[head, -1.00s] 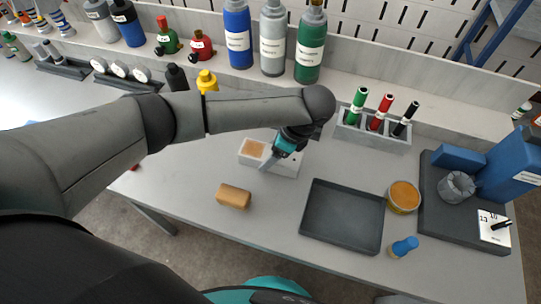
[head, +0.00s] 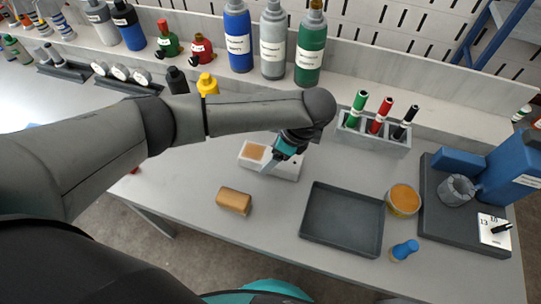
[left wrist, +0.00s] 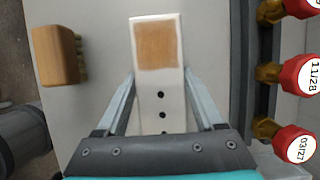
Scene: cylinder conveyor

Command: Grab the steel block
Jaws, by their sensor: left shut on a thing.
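The steel block, a pale, long block with a tan patch at one end and small dark holes in its top, lies on the grey table in the head view (head: 287,172). In the left wrist view the block (left wrist: 157,82) runs between the fingers, with one finger along each long side. My left gripper (head: 267,165) reaches down over the block's middle and is shut on it. It also shows in the left wrist view (left wrist: 159,73). The block's near end is partly hidden by the wrist body in that view. My right gripper is not in view.
A wooden-backed brush (head: 234,201) lies left of the block. A dark empty tray (head: 342,221) is to the right, with an amber-topped jar (head: 404,199) and a blue-capped bottle (head: 404,250) beside it. A marker holder (head: 374,137) stands behind. Bottles line the back shelf.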

